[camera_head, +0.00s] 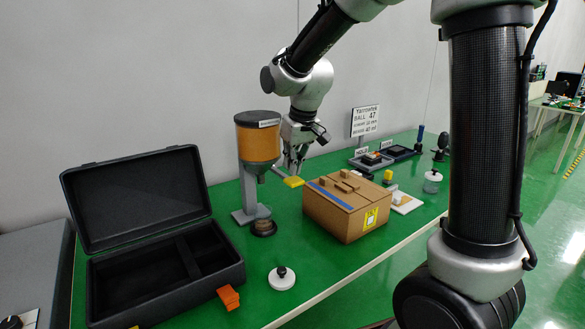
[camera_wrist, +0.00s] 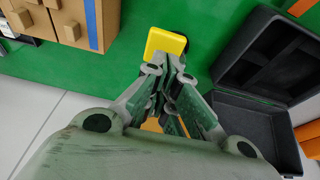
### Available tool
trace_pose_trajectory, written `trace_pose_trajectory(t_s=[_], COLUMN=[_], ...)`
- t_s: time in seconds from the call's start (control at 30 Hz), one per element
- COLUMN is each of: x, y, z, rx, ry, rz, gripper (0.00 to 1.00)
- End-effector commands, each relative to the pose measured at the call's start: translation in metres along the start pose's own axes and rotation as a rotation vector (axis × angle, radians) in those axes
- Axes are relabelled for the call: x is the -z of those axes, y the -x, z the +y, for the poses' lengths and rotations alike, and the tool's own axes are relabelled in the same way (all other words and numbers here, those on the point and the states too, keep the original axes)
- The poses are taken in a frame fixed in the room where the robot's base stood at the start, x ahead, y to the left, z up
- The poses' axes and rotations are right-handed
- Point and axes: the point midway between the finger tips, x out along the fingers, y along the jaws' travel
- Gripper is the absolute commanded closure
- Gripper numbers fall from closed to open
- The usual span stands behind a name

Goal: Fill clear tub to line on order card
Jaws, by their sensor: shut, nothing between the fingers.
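The dispenser (camera_head: 258,145) has an orange-filled hopper with a dark lid on a grey stand. A small tub (camera_head: 263,212) stands under its spout on a dark round base; its fill level and any line are too small to read. A white sign (camera_head: 365,121) with partly legible print, possibly the order card, stands at the back. A yellow paddle (camera_head: 294,182) sticks out beside the spout. My gripper (camera_head: 291,168) is shut and empty, its fingertips close to the paddle. In the wrist view, the yellow paddle (camera_wrist: 165,43) lies just beyond the fingertips; contact is unclear.
A cardboard box (camera_head: 347,207) stands right of the dispenser, and an open black case (camera_head: 150,235) stands left. A white knobbed lid (camera_head: 282,278) lies in front. A white-lidded clear jar (camera_head: 432,182) and black trays (camera_head: 385,157) are farther right. The front middle table is mostly clear.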

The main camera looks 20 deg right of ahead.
Motion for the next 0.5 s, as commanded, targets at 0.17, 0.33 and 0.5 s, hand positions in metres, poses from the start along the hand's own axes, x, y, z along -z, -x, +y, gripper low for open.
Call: trace_pose_trajectory(t_s=[0.17,0.33,0.5], x=[-0.0034,-0.0036,-0.0037], y=[-0.0112,-0.0124,-0.0124], z=[-0.0001,-0.0001,-0.0001], rx=[0.0,0.0,0.0], ry=[0.0,0.0,0.0], rz=[0.0,0.001,0.001], gripper=[1.0,1.0,1.0])
